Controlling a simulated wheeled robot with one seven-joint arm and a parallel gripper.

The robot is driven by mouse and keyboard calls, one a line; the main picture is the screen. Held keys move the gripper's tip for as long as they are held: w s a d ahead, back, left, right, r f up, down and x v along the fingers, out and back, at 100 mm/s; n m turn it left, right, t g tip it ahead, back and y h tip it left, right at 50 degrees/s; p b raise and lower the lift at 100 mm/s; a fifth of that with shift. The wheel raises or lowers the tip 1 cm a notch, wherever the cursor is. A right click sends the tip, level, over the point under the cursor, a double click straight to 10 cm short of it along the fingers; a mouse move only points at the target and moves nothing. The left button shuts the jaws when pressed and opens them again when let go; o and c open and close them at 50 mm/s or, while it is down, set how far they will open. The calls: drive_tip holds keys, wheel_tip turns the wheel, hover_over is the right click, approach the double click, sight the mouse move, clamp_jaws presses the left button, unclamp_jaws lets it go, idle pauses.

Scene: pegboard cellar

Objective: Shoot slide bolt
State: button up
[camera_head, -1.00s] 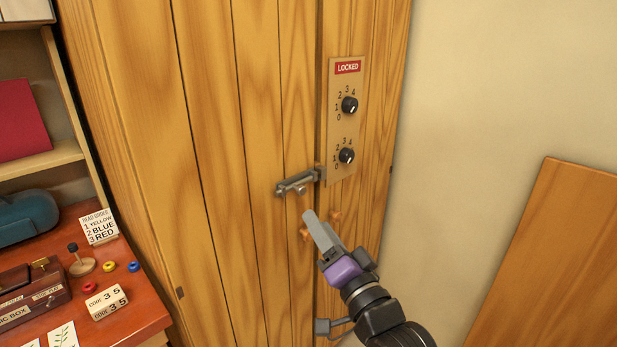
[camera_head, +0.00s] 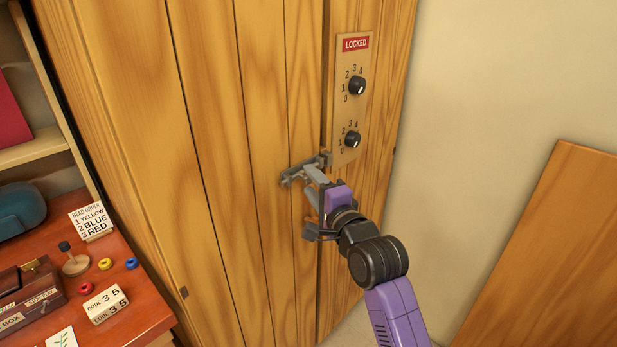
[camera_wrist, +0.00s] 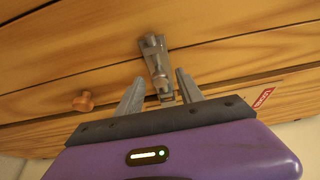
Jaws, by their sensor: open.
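The grey metal slide bolt (camera_head: 296,174) is mounted across the seam of the wooden cabinet doors (camera_head: 225,130), below the dial panel. In the wrist view the slide bolt (camera_wrist: 156,62) lies ahead between the fingers, with a small knob on it. My gripper (camera_head: 311,180) is open and close to the bolt, its fingers overlapping it in the head view. In the wrist view my gripper (camera_wrist: 158,88) has one finger on each side of the bolt's lower end. I cannot tell whether either finger touches it.
A panel (camera_head: 353,105) with two dials and a red LOCKED sign (camera_head: 356,43) sits just above the bolt. A wooden door knob (camera_wrist: 83,102) is beside my gripper. A red desk (camera_head: 135,302) with small items stands left. A wooden board (camera_head: 545,260) leans right.

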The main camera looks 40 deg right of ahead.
drive_tip(key=shift+x, duration=1.1)
clamp_jaws()
idle(0.7)
